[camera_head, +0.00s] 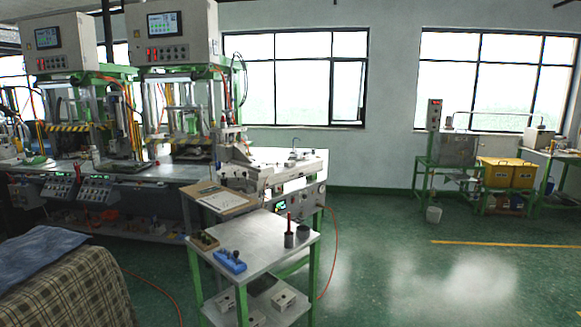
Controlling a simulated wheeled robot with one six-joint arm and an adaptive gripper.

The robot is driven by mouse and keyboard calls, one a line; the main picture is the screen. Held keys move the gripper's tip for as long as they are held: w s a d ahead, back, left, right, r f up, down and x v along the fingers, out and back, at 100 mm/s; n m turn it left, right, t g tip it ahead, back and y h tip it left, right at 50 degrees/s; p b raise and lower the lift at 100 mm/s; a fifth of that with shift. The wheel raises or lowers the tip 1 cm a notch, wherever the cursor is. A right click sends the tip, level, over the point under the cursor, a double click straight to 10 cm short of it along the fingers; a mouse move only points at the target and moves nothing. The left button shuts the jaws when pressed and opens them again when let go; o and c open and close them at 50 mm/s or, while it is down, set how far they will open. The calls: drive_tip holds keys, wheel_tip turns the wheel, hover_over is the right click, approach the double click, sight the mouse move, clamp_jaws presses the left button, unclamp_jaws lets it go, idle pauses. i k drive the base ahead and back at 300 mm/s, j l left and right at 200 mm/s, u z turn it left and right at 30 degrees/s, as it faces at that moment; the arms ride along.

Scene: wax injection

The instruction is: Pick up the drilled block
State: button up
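My gripper is not in view. Which thing is the drilled block is not certain at this size. On the lower shelf of the small green-legged table, a pale block (284,299) with a small dark spot on it, perhaps a hole, lies at the right. Another pale block (225,301) lies at the left of that shelf, partly hidden by the tabletop and legs. On the tabletop (262,236), a small dark brown block (204,241) with knob-like bumps lies near the left edge. A blue object (230,261) lies next to it.
A dark cup with a red-handled tool (289,233) and a dark round pot (303,232) stand at the tabletop's right. A clipboard (222,199) and a white machine (265,172) are behind. A cloth-covered surface (70,290) is at lower left. Green floor (420,270) is open at right.

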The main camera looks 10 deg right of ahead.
sight(292, 162)
drive_tip(key=i+l+z, duration=0.3)
drive_tip(key=i+l, duration=0.15)
drive_tip(key=i+l+z, duration=0.3)
drive_tip(key=i, duration=0.25)
drive_tip(key=i+l+z, duration=0.15)
drive_tip(key=i+z, duration=0.2)
drive_tip(key=i, duration=0.2)
drive_tip(key=i+z, duration=0.3)
drive_tip(key=i, duration=0.25)
drive_tip(key=i+l+u, duration=0.1)
drive_tip(key=i+u, duration=0.25)
drive_tip(key=i+l+u, duration=0.35)
drive_tip(key=i, duration=0.25)
drive_tip(key=i+l+u, duration=0.3)
drive_tip(key=i+j, duration=0.05)
drive_tip(key=i, duration=0.1)
